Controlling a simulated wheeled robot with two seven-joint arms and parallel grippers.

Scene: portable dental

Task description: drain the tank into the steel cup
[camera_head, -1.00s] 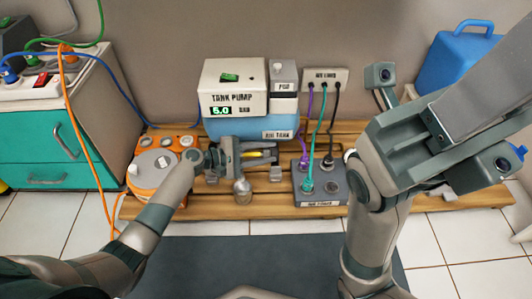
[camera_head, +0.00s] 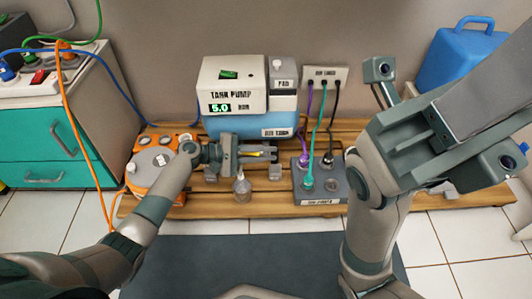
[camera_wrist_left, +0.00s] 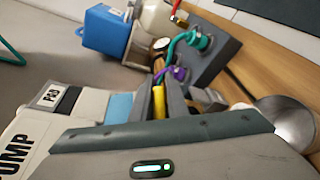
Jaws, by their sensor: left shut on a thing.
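The tank (camera_head: 225,128) is a blue and white box with a white pump unit (camera_head: 232,85) on top that reads 5.0. My left gripper (camera_head: 268,152) is in front of the tank, shut on a yellow handle (camera_head: 255,154); the handle also shows between the fingers in the left wrist view (camera_wrist_left: 159,102). The steel cup (camera_head: 242,190) stands below the gripper on the wooden pallet; its round metal shape shows at the right of the left wrist view (camera_wrist_left: 287,122). A pale narrow shape rises above the cup; I cannot tell what it is. My right gripper (camera_head: 440,120) is raised at the right, its fingertips unclear.
A grey socket box (camera_head: 320,196) with teal, purple and black cables stands right of the gripper. An orange unit (camera_head: 150,170) is left of the tank. A blue canister (camera_head: 462,58) is at the back right. A teal-drawer cabinet (camera_head: 40,150) is at the left.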

